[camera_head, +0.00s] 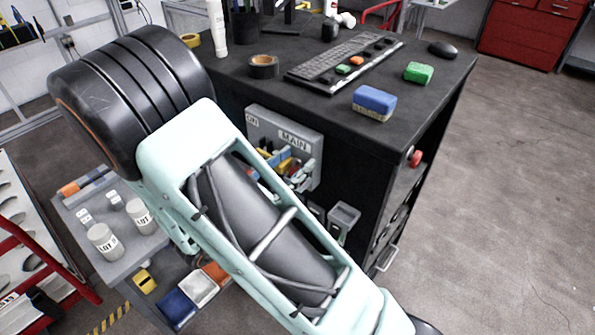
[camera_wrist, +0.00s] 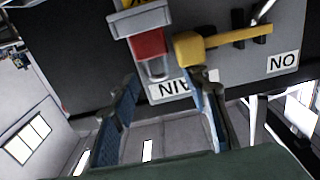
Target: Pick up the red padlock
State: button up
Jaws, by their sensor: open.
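A red block that looks like the body of the red padlock (camera_wrist: 150,43) shows at the top middle of the wrist view, with a silvery loop just below it in the picture. It is by a grey panel (camera_wrist: 175,88) with upside-down lettering. My gripper (camera_wrist: 168,92) is open, its two blue-padded fingers apart and empty. The padlock lies beyond the fingertips, between them in picture width and not touched. In the head view the panel (camera_head: 258,128) marked MAIN is on the side of the dark bench; the parts there are small and crowded, so I cannot single out the padlock.
A yellow handle (camera_wrist: 190,48) stands close beside the padlock, near the right finger. A grey bracket (camera_wrist: 140,20) adjoins the red body. The dark bench (camera_head: 310,110) carries a keyboard (camera_head: 335,62) and a blue block (camera_head: 374,101). A grey cart (camera_head: 75,215) stands lower left.

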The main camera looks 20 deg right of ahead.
jog(key=shift+c, duration=0.3)
jog(key=c, duration=1)
grip_shut()
jog(key=shift+r, duration=0.1)
